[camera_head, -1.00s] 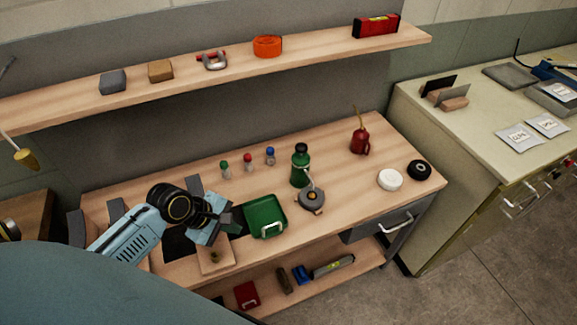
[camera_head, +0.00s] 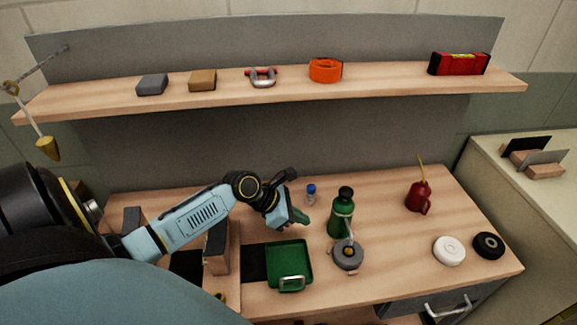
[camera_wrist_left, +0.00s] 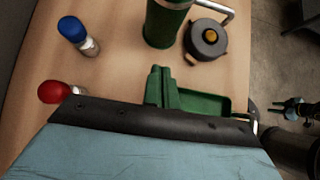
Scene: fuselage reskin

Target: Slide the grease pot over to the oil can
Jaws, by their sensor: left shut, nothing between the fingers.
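The grease pot appears to be the round grey pot (camera_head: 348,256) with a small yellow-orange knob on top. It stands on the bench in front of a green flask, and also shows in the left wrist view (camera_wrist_left: 205,42). The red oil can (camera_head: 418,198) with a thin yellow spout stands farther right and back. My left gripper (camera_head: 304,219) is shut and empty, above the bench to the left of the flask and pot, apart from both. Its green fingers show in the left wrist view (camera_wrist_left: 160,87). What looks like my right gripper (camera_wrist_left: 293,108) shows there, too small to judge.
The green flask (camera_head: 341,218) stands between the left gripper and the oil can. A green tray (camera_head: 273,263) lies left of the pot. A blue-capped bottle (camera_head: 311,195) stands behind. White (camera_head: 449,250) and black (camera_head: 488,245) rolls lie right. Bench between pot and oil can looks clear.

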